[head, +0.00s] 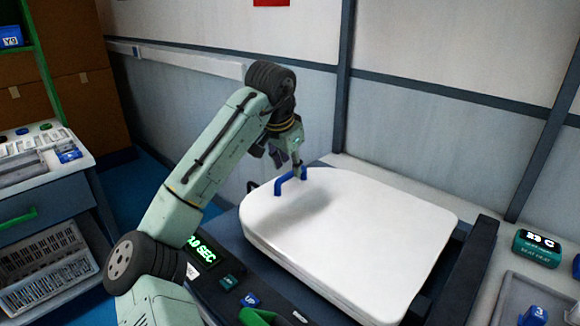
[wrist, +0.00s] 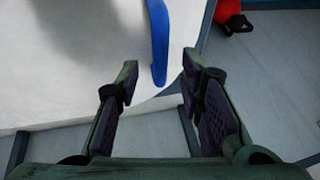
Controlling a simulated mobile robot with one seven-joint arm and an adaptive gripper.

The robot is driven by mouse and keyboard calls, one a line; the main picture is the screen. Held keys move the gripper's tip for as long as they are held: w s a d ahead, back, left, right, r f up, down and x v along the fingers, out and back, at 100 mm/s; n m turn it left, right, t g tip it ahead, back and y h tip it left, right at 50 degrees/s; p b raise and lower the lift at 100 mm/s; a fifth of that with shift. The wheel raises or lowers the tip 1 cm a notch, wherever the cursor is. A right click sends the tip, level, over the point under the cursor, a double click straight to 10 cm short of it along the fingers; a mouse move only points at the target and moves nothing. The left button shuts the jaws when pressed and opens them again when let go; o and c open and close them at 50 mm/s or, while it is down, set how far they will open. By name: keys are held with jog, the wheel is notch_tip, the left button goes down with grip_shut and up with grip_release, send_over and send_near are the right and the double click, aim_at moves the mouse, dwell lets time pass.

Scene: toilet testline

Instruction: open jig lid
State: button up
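The jig lid (head: 350,235) is a large white rounded panel lying flat and closed on a dark base. A blue bar handle (head: 280,188) stands at its far left edge. My gripper (head: 296,168) is at this handle, pointing down. In the wrist view the gripper (wrist: 160,76) is open, with the lower end of the blue handle (wrist: 158,45) between its fingertips. A gap shows on both sides of the handle. The white lid (wrist: 80,60) fills the upper left of the wrist view.
A teal display box (head: 537,248) and a grey tray (head: 530,298) stand to the right. A lit timer display (head: 203,250) and buttons are at the front left. A wall is close behind the lid. A red object (wrist: 228,10) shows in the wrist view.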

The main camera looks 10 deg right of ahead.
jog(key=shift+x, duration=1.4)
jog(key=shift+c, duration=0.2)
grip_shut()
